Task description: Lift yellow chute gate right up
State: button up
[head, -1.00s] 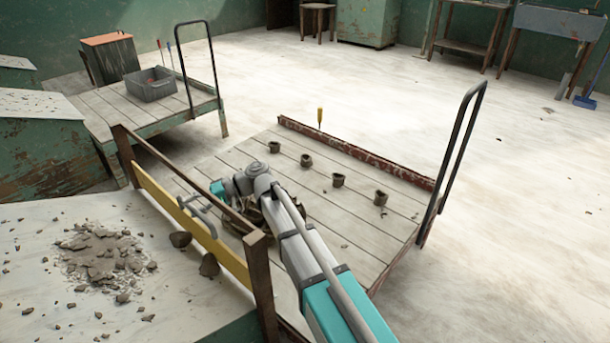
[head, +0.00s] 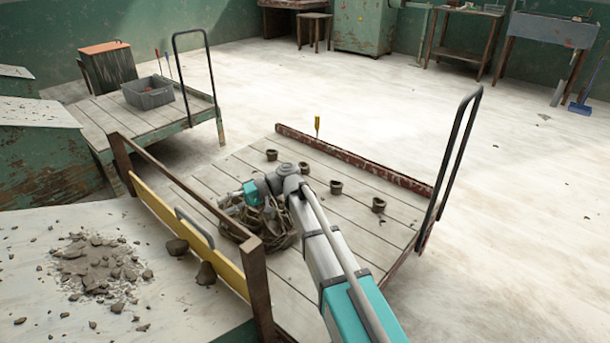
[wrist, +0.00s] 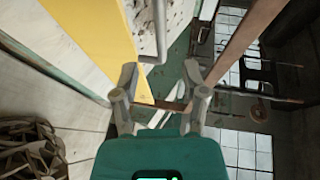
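The yellow chute gate (head: 160,208) is a long board between two brown posts at the chute's end. A gap separates its upper edge from the wooden rail (head: 180,180) above. Its grey bar handle (head: 195,228) is on the chute-side face. My gripper (head: 228,203) is over the cart side of the gate, close to the rail and apart from the handle. In the wrist view my gripper's fingers (wrist: 161,98) are spread with nothing held between them. The yellow board (wrist: 118,40) shows beyond the left finger, with part of the handle (wrist: 158,45) beside it.
Two clay lumps (head: 206,273) lie by the gate, and clay scraps (head: 95,265) lie on the chute. A second cart (head: 105,120) carries a grey crate (head: 148,92).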

jog(key=s+d+r+m+t+h+p, duration=0.1)
jog(key=d+r+p, duration=0.4)
jog(key=d+p, duration=0.5)
jog(key=s+d+r+m+t+h+p, duration=0.1)
jog(key=d+r+m+t+h+p, duration=0.2)
jog(key=d+p, duration=0.8)
notch_tip(320, 180, up, 3)
jog(key=t+h+p, duration=0.1)
jog(key=h, duration=0.1)
jog(key=shift+r+h, duration=0.15)
jog(key=shift+h, duration=0.25)
dwell(0.8)
jog(key=s+d+f+m+t+h, duration=0.1)
jog(key=s+d+f+h, duration=0.2)
jog(key=d, duration=0.6)
jog(key=s+d+f+m+t+h, duration=0.15)
jog(key=s+d+h, duration=0.25)
jog(key=d, duration=0.6)
notch_tip(320, 180, up, 21)
jog(key=p, duration=2)
jog(key=shift+d+p, duration=0.3)
jog(key=shift+p, duration=0.05)
